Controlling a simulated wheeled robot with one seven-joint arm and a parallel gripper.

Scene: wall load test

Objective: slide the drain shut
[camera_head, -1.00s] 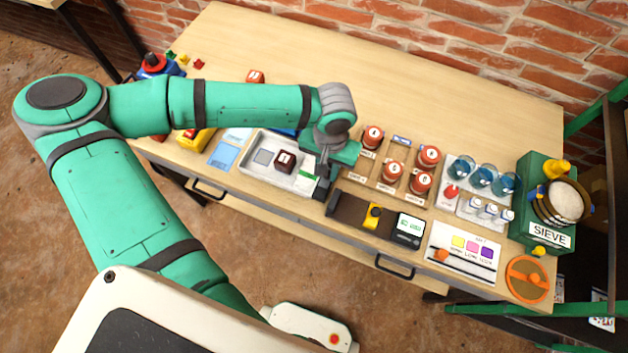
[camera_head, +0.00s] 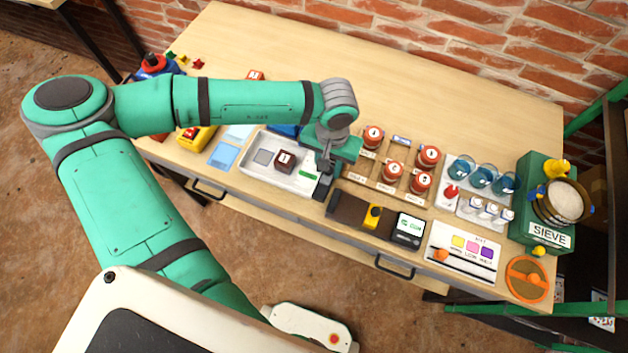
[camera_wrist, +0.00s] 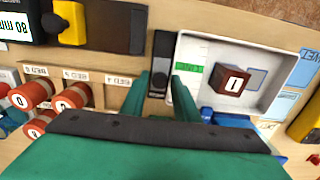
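A narrow dark strip with a round black knob (camera_wrist: 158,82) runs along the edge of the white tray (camera_wrist: 190,50); it looks like the drain slide, though its label is not legible. A small green label (camera_wrist: 188,68) lies beside it in the tray. My gripper (camera_wrist: 163,76) is open, its two green fingers apart on either side of the strip, with the knob showing between them. Contact with the knob cannot be told. In the head view my gripper (camera_head: 325,172) is over the right end of the white tray (camera_head: 250,170), hiding much of the strip.
A dark block marked 1 (camera_head: 285,160) sits in the tray. To the right are a wooden rack (camera_head: 378,183) with several red-capped jars, a dark rail with a yellow piece (camera_head: 372,215) and a display (camera_head: 409,229). Bare tabletop (camera_head: 420,110) lies behind.

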